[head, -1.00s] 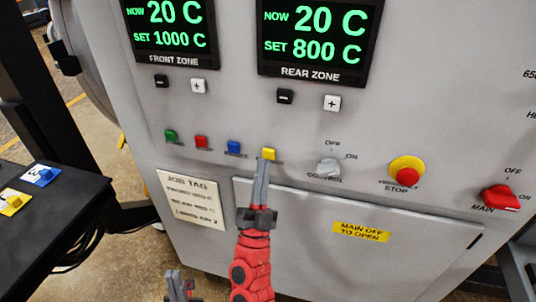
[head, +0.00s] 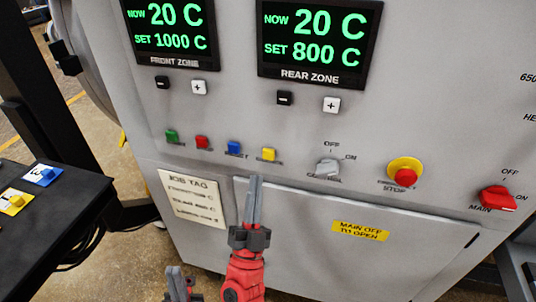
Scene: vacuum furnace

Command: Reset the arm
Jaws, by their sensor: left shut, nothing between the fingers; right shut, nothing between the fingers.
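My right gripper (head: 255,182) is shut and empty, its fingers pointing up just below the yellow button (head: 268,154) on the furnace panel, apart from it in the picture. The arm behind it is red. My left gripper (head: 175,272) is at the bottom edge, partly cut off, shut and empty. A row of green (head: 171,136), red (head: 202,142), blue (head: 234,148) and yellow buttons runs across the panel. The front zone display (head: 170,25) reads NOW 20 C, SET 1000 C. The rear zone display (head: 317,38) reads NOW 20 C, SET 800 C.
A grey control knob (head: 328,168), a red stop button on yellow (head: 405,174) and a red main switch (head: 497,198) are to the right. A job tag (head: 192,198) is at lower left. A black table (head: 62,212) with blue and yellow blocks stands at left.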

